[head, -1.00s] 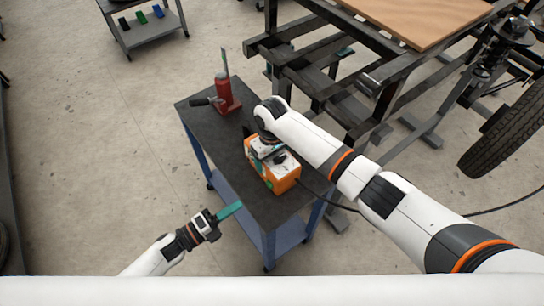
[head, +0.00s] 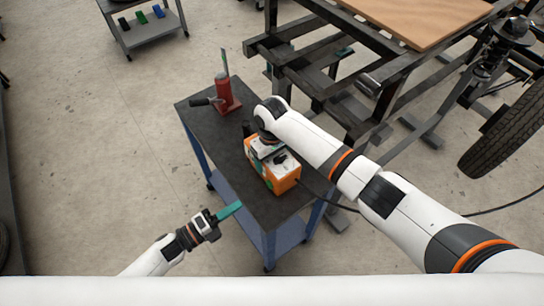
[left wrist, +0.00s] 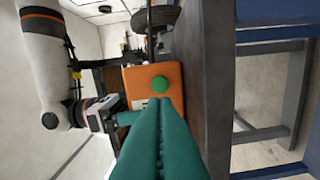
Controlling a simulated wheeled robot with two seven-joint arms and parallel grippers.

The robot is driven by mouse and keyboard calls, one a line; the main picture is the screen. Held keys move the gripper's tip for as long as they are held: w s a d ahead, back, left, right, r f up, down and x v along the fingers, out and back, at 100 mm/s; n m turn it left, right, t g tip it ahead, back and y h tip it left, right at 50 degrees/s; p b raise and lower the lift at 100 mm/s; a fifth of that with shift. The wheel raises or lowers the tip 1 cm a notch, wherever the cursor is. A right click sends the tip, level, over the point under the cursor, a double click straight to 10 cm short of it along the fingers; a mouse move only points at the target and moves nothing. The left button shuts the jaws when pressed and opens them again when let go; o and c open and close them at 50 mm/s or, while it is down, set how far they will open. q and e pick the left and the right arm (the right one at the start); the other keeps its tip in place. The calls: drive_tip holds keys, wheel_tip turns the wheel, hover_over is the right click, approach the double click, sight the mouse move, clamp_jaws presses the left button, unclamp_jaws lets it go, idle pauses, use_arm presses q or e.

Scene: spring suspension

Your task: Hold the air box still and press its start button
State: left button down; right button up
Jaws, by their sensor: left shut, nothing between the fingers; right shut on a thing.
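The orange air box (head: 284,180) stands on the dark top of a small cart. In the left wrist view the air box (left wrist: 172,72) shows a round green button (left wrist: 160,84) on its facing side. My right gripper (head: 266,152) comes down on the box from above and is shut on it; its fingers are mostly hidden under the wrist in the head view. It also shows at the box's edge in the left wrist view (left wrist: 122,118). My left gripper (head: 230,210), with green fingers, is shut and empty, apart from the box, off the cart's near left edge.
A red bottle jack (head: 226,96) stands on the far end of the cart top (head: 203,112). A dark cable (head: 325,200) runs from the box to the right. A black steel frame (head: 345,95) stands close behind the cart. A tyre (head: 510,125) is at the right.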

sight(269, 185)
idle(0.3)
use_arm(q)
drive_tip(key=n+y, duration=0.3)
drive_tip(key=n, duration=0.5)
drive_tip(key=s+n+y, duration=0.1)
drive_tip(key=n+y, duration=0.3)
drive_tip(key=n, duration=0.4)
drive_tip(key=n+t+y, duration=0.1)
drive_tip(key=n+y, duration=0.3)
drive_tip(key=n, duration=0.4)
drive_tip(key=shift+s+r, duration=0.2)
drive_tip(key=shift+r, duration=0.2)
drive_tip(key=shift+w+d, duration=0.85)
drive_tip(key=shift+d, duration=0.35)
drive_tip(key=shift+w+d, duration=0.9)
drive_tip(key=shift+d, duration=0.25)
drive_tip(key=shift+w+d, duration=0.85)
drive_tip(key=shift+d, duration=0.35)
